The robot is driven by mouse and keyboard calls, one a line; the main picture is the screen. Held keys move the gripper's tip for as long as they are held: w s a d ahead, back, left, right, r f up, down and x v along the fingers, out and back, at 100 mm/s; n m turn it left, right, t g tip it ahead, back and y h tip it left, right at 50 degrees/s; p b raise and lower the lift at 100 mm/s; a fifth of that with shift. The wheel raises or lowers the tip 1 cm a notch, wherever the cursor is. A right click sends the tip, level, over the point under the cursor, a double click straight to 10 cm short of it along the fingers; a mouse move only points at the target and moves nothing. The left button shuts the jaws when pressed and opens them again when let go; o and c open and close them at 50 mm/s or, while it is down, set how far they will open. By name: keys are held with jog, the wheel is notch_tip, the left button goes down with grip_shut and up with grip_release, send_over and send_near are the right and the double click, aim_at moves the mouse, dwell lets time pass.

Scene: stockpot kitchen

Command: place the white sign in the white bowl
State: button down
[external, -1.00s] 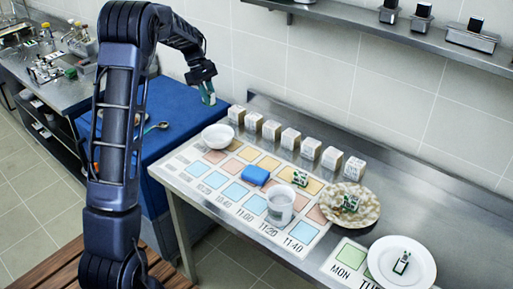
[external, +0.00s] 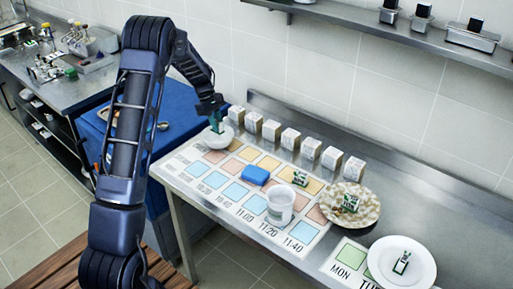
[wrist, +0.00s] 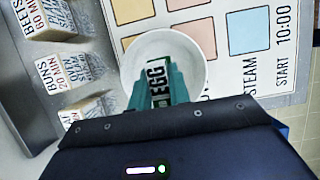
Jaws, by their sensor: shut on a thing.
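The white bowl (external: 207,142) stands at the far left end of the printed mat, upright. In the wrist view the bowl (wrist: 192,45) lies directly beyond my fingers. My gripper (external: 216,128) points down over the bowl, its fingertips at or just inside the rim. It is shut on a small white sign with dark green edges and the word EGG (wrist: 157,82), seen between the two teal fingers in the wrist view. The sign overlaps the bowl's interior there. I cannot tell whether the sign touches the bowl's bottom.
Several labelled white boxes (external: 271,130) line the back of the mat, close to the bowl. A patterned plate (external: 368,212) and a white plate (external: 420,275) hold small signs.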

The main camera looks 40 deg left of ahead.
jog(key=shift+f, duration=2.9)
jog(key=c, duration=1.3)
grip_release()
jog(key=shift+f, duration=0.1)
